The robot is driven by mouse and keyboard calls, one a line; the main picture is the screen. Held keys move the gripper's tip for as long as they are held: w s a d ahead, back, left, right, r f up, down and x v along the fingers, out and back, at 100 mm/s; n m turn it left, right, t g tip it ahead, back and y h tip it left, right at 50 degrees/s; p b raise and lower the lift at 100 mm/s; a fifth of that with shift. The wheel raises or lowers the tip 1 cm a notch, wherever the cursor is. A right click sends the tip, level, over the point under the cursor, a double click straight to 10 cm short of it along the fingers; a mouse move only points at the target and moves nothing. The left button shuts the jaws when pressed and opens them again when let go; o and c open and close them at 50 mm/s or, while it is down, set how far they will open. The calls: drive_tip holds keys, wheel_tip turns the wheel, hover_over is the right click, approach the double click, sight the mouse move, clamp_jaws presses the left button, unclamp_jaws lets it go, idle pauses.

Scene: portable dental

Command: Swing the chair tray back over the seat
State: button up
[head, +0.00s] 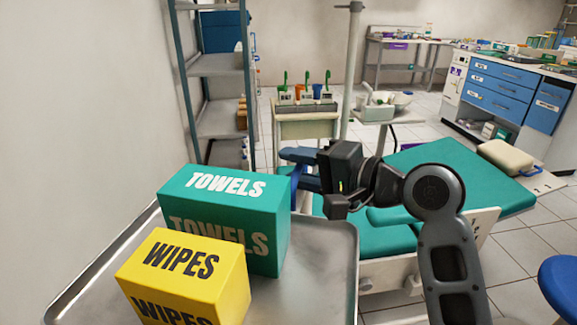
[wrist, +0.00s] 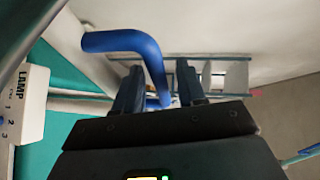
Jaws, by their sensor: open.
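A metal tray (head: 337,260) carrying two boxes is at the lower left of the head view, left of the teal chair seat (head: 460,178). I cannot tell whether it is the chair tray. My gripper (head: 294,169) points left, beyond the tray's far right corner. In the wrist view my gripper (wrist: 160,72) is open, and a bent blue bar (wrist: 125,41), like a handle, runs down between its fingers. I cannot tell whether they touch it. What the bar is fixed to is hidden.
On the tray stand a teal TOWELS box (head: 285,230) and a yellow WIPES box (head: 185,280). A pole (head: 352,70) and a tool stand (head: 305,128) are behind my gripper. A LAMP box (wrist: 33,103) is at the wrist view's left. A blue stool (head: 562,285) is lower right.

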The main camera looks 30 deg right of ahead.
drive_tip(key=shift+x, duration=0.85)
drive_tip(key=shift+c, duration=0.3)
clamp_jaws()
